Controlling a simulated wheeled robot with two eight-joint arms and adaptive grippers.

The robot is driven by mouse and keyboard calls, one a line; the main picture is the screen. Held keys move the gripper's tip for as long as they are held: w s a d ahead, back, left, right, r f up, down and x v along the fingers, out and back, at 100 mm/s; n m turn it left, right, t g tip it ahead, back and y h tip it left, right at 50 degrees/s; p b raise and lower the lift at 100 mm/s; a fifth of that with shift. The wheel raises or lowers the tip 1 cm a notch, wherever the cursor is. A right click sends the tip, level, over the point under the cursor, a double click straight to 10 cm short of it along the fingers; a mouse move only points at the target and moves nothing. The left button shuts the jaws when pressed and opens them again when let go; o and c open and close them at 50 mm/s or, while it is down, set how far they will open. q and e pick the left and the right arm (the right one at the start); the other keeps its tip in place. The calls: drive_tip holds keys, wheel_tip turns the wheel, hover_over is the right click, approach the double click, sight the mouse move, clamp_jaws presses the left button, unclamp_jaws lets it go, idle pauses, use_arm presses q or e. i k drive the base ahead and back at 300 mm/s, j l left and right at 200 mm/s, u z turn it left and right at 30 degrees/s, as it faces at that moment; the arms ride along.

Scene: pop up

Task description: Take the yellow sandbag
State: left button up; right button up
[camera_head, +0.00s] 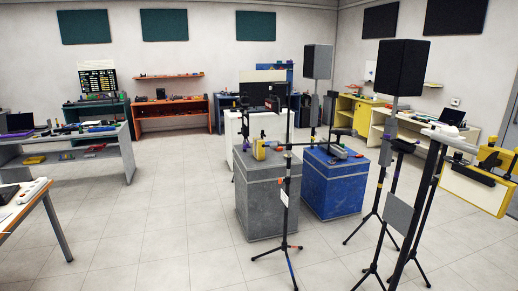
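I cannot pick out a yellow sandbag with certainty. A small yellow object (260,149) stands on the grey crate (267,205) in the middle of the room, close to its back edge. Larger yellow pieces (490,156) with black parts show at the right edge, above a yellow-framed pale panel (474,190). Either could be the sandbag, but the shapes are too unclear to tell. Neither of my grippers is in view.
A blue crate (332,187) stands beside the grey one. Tripod stands (288,205) and a speaker stand (385,160) with spread legs crowd the middle and right. A table (30,205) is at left. The tiled floor (150,235) is clear at front left.

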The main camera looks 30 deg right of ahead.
sight(258, 152)
drive_tip(key=i+z, duration=0.1)
drive_tip(key=z, duration=0.45)
drive_tip(key=i+l+u, duration=0.15)
drive_tip(key=i, duration=1.9)
drive_tip(key=i+u, duration=0.2)
drive_tip(key=i, duration=2)
drive_tip(key=i+l+z, duration=0.1)
drive_tip(key=i+z, duration=1.05)
drive_tip(key=i+j+z, duration=0.2)
drive_tip(key=z, duration=0.2)
